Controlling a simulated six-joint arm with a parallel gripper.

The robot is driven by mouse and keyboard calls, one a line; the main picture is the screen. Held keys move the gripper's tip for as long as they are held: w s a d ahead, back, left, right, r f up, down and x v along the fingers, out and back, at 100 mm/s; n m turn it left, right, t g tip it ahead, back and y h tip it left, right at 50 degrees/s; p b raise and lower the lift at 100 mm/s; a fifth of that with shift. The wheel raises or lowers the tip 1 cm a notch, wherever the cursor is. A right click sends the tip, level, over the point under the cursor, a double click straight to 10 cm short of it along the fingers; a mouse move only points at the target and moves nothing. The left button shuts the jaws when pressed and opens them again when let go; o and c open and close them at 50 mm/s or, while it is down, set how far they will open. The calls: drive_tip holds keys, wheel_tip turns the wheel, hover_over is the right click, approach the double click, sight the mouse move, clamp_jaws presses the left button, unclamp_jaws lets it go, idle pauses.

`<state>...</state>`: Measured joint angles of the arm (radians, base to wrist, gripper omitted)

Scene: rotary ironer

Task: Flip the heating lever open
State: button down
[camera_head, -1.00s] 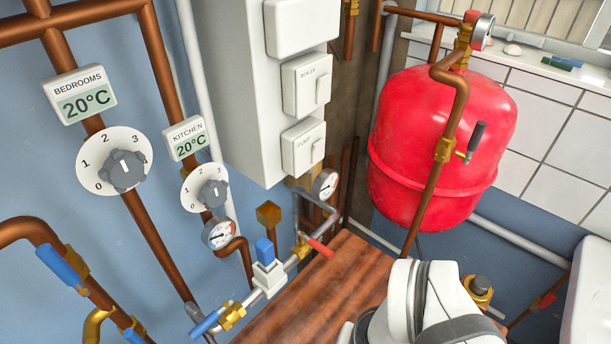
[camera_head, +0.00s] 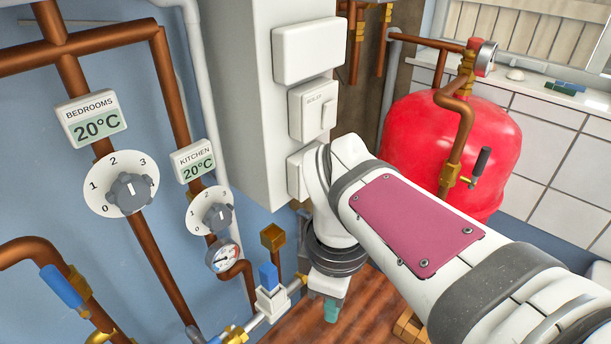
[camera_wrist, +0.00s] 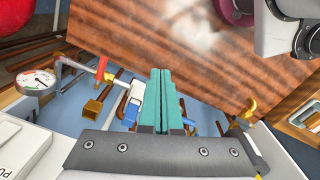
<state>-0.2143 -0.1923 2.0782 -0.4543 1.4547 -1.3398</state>
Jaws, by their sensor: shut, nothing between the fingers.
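No lever carries a heating label that I can read. A red lever (camera_wrist: 101,68) shows on the pipe left of my fingers in the wrist view; in the head view my arm hides it. A blue-handled lever (camera_head: 58,289) is at the lower left of the head view, and a black-handled lever (camera_head: 481,164) is on the pipe by the red tank. My gripper (camera_head: 331,310) points down over the wooden surface, right of the white valve with a blue top (camera_head: 270,290). Its teal fingers (camera_wrist: 163,100) are shut and empty, with no visible contact.
The white cabinet with switches (camera_head: 313,108) stands close behind my wrist. The red tank (camera_head: 445,130) is at the right. Dials (camera_head: 128,190) and copper pipes line the left wall. A gauge (camera_wrist: 36,82) is left in the wrist view. The wooden surface (camera_wrist: 190,50) is largely clear there.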

drive_tip(key=w+a+r+n, duration=0.1)
drive_tip(key=w+a+n, duration=0.1)
drive_tip(key=w+n, duration=0.2)
drive_tip(key=w+a+r+n+t+h, duration=0.1)
drive_tip(key=w+a+n, duration=0.1)
drive_tip(key=w+n, duration=0.3)
drive_tip(key=n, duration=0.4)
drive_tip(key=shift+a+r+n, duration=0.25)
drive_tip(key=shift+n, duration=0.15)
drive_tip(key=shift+f, duration=0.1)
drive_tip(key=w+d+f, duration=0.2)
drive_tip(key=f, duration=0.4)
drive_tip(key=w+d+f, duration=0.1)
drive_tip(key=f, duration=0.5)
drive_tip(key=shift+w+d, duration=0.4)
